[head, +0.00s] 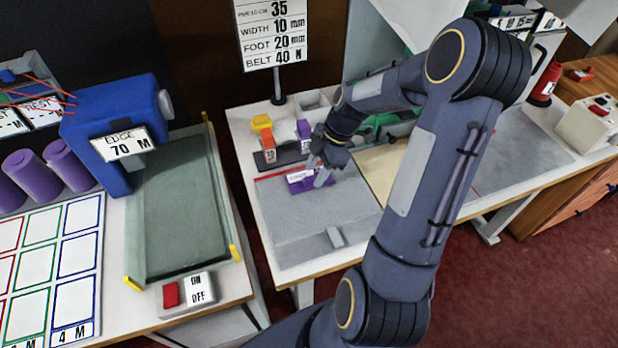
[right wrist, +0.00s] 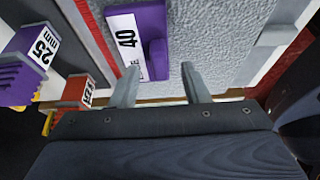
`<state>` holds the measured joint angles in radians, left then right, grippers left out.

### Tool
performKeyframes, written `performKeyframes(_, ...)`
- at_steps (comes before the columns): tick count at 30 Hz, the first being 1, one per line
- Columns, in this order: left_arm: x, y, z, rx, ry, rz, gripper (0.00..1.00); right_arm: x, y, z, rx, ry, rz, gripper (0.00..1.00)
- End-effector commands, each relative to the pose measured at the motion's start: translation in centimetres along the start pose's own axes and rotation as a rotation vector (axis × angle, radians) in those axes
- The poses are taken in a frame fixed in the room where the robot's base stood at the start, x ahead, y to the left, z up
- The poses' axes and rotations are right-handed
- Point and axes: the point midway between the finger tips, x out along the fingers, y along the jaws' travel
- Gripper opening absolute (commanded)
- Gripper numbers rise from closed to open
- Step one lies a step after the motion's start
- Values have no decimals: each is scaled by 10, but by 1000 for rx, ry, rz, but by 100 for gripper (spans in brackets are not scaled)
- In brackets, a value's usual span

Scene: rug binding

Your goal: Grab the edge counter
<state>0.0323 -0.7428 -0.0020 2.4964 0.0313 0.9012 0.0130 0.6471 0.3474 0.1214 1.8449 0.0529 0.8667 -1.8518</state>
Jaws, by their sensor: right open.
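A purple block with a white label, likely the edge counter (head: 296,187), lies on the grey mat of the middle table. In the right wrist view the purple block (right wrist: 154,22) shows a label reading 40 and a raised purple part on one side. My right gripper (head: 322,178) is over it, pointing down. In the right wrist view my right gripper (right wrist: 159,70) is open, with its two fingers apart near the labelled block's near end. Nothing is held between them. My left gripper is not in view.
A purple 25 mm block (right wrist: 40,47) and an orange block (right wrist: 78,92) stand left of the fingers, past a red line. A blue machine (head: 117,120) and an ON/OFF switch box (head: 187,293) are on the left table. The front of the grey mat (head: 290,240) is mostly clear.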

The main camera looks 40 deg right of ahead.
Motion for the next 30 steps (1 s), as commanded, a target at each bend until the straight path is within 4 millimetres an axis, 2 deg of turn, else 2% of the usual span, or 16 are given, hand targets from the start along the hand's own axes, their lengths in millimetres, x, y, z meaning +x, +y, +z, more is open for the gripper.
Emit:
performKeyframes(4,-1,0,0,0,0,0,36,16,0,0,0,0,-1,42)
performKeyframes(12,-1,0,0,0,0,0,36,18,0,0,0,-1,2,40)
performKeyframes(21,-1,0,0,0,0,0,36,17,0,0,0,-1,1,1)
performKeyframes(30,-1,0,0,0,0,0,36,17,0,0,0,-1,2,0)
